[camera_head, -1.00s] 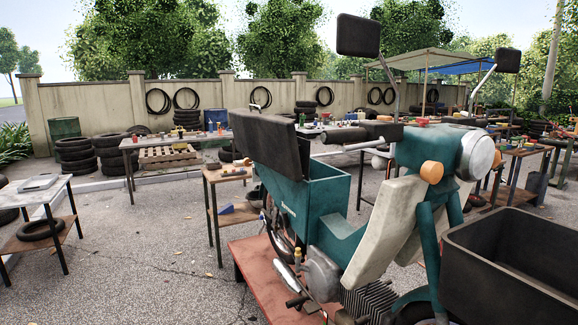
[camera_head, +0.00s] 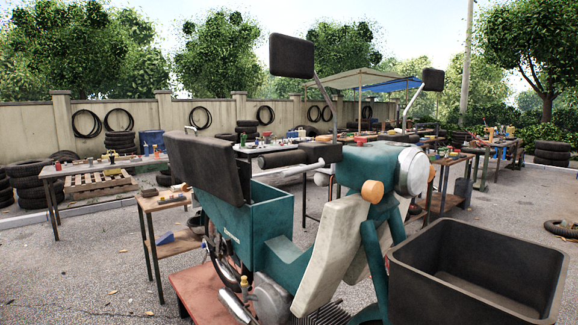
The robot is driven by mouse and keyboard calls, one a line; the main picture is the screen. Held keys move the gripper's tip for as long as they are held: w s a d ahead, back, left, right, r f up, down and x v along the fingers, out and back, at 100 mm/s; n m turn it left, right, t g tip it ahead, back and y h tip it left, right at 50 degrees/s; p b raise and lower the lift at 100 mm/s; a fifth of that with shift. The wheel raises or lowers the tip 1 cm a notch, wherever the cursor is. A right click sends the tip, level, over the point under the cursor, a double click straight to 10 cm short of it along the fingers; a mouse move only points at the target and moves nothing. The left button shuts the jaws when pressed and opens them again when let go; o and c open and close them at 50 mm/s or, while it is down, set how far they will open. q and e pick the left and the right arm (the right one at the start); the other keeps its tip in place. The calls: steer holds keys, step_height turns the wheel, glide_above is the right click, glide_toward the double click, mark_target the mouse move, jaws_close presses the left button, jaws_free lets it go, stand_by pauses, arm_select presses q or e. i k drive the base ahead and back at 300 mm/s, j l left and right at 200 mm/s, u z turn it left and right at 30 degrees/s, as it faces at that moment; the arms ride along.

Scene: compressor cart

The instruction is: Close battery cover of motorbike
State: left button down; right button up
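A teal motorbike (camera_head: 330,215) stands on a low red platform (camera_head: 192,291) in the middle of the view. Its black seat-like cover (camera_head: 207,165) is tilted up, nearly upright, at the left end of the teal box (camera_head: 258,211) behind the steering head. The box's top looks open, and its inside is mostly hidden by its near wall. I cannot tell for sure that this black panel is the battery cover. Neither of my grippers shows in the view.
A black open crate (camera_head: 480,270) fills the lower right, in front of the motorbike. A small wooden table (camera_head: 160,203) stands close behind its left side. Workbenches line the back. Paved ground (camera_head: 80,270) at the left is clear.

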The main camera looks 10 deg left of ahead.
mark_target(243, 167)
steer(key=i+j+z, duration=0.15)
steer(key=z, duration=0.25)
steer(key=j+z, duration=0.35)
steer(key=i+j+z, duration=0.1)
steer(key=j+z, duration=0.3)
steer(key=l, duration=0.1)
